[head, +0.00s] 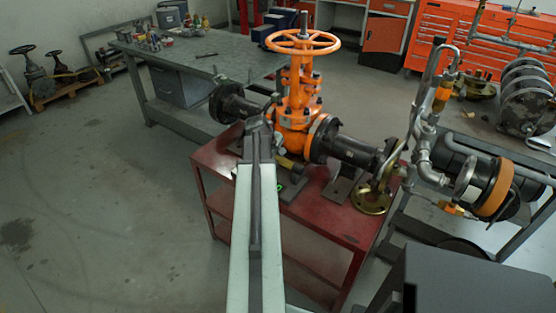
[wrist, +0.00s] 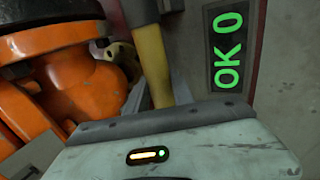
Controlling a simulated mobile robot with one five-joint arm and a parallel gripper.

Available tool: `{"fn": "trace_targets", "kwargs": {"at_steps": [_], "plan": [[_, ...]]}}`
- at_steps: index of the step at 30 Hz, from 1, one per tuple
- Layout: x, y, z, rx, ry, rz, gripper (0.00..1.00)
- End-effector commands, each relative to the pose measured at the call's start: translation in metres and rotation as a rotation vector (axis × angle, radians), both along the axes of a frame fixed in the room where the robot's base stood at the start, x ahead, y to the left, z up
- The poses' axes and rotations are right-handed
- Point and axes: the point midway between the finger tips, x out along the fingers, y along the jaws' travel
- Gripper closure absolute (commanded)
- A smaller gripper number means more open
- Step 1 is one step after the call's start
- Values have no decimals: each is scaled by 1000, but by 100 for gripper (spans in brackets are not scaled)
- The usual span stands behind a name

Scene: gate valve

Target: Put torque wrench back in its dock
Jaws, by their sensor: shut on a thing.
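The torque wrench shows as a yellow handle (wrist: 155,62) in the wrist view. It runs up from behind the edge of my gripper (wrist: 160,118), which is shut on it. In the head view the yellow handle (head: 291,164) lies low beside the orange valve body, just right of the end of my arm. I cannot make out the dock for certain.
The orange gate valve (head: 298,105) with its handwheel (head: 303,41) stands on the red table (head: 330,219), very close to my gripper. A brass flange (head: 371,198) is at the table's right end. Piping and a right-hand bench crowd the right. Floor at left is clear.

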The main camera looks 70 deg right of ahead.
Motion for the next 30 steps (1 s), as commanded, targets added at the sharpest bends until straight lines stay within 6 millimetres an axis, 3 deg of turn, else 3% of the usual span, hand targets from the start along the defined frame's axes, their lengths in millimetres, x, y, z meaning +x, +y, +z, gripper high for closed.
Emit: {"fn": "trace_targets", "kwargs": {"at_steps": [11, 12, 14, 24, 30], "plan": [[0, 0, -4, -1, 0, 0, 100], [0, 0, -4, -1, 0, 0, 63], [0, 0, -4, -1, 0, 0, 46], [0, 1, -3, 1, 0, 0, 46], [1, 9, 18, 0, 0, -1, 46]]}}
